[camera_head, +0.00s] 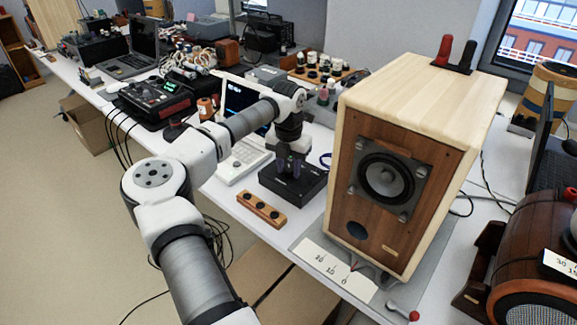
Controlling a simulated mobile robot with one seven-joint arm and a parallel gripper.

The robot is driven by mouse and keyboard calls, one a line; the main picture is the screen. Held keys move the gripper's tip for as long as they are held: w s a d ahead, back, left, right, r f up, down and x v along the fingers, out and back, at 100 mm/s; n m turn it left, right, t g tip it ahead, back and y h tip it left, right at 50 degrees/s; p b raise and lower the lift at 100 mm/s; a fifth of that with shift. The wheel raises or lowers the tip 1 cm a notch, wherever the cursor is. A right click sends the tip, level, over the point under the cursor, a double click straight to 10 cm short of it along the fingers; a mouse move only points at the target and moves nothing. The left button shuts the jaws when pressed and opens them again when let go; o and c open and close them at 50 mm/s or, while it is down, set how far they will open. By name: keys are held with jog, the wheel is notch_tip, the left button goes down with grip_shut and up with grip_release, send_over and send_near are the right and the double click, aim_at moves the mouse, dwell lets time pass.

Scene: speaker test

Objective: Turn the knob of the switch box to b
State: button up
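A black box (285,187), which looks like the switch box, sits on the white table left of the speaker. My gripper (290,168) points down over its top, with the fingertips at or just above the top face. The knob and any letter marks are hidden behind my gripper or too small to make out. I cannot tell whether the fingers touch or hold the knob, or how far apart they are.
A large wooden speaker (400,180) stands close on the right. A paper scale (335,270) lies near the front edge.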

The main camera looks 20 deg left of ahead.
jog(key=c, duration=0.5)
jog(key=shift+m, duration=0.3)
jog(key=m, duration=0.4)
jog(key=shift+w+a+m, duration=0.1)
jog(key=shift+m, duration=1.9)
jog(key=o, duration=1)
